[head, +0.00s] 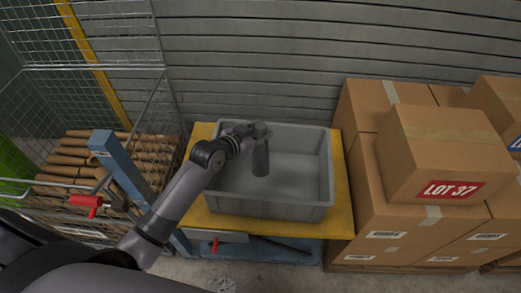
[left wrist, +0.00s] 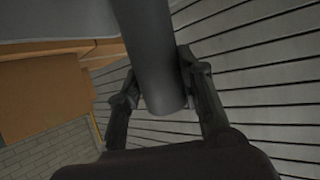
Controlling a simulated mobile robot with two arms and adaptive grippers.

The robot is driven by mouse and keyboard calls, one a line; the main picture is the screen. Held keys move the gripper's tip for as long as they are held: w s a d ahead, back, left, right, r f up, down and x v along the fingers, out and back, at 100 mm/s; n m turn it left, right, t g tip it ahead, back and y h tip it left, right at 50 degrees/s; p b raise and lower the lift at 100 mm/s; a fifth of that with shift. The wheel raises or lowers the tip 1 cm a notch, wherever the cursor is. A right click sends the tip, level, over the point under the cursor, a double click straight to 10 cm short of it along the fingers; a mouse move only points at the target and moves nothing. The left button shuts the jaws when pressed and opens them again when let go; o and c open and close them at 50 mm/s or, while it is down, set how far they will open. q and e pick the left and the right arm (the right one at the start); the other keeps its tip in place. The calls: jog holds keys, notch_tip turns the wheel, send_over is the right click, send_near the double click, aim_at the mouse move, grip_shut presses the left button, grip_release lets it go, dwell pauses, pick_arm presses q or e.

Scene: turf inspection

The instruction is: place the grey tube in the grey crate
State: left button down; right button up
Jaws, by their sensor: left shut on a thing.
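The grey crate (head: 324,170) stands open on a yellow-topped stand in the head view. My left arm reaches over its left side. My left gripper (head: 260,133) is shut on the dark grey tube (head: 261,158), which hangs roughly upright over the crate's inside. The left wrist view shows the tube (left wrist: 155,50) between both fingers of the gripper (left wrist: 158,92), with one tube end just past the fingertips. Whether the tube's lower end touches the crate floor cannot be told. My right gripper is not in view.
The yellow stand top (head: 342,213) shows around the crate. Cardboard boxes (head: 443,150) are stacked close on the right. A wire cage (head: 85,100) with several brown cylindrical pieces stands on the left, beside a blue post (head: 122,170). A slatted wall is behind.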

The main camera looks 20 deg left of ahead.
aim_at(256, 150)
pick_arm(q)
notch_tip(256, 150, down, 8)
jog(key=shift+r, duration=0.1)
jog(key=shift+b, duration=0.3)
jog(key=c, duration=1.1)
grip_release()
jog(key=shift+r, duration=0.15)
jog(key=v, duration=1.1)
jog(key=shift+s, duration=0.45)
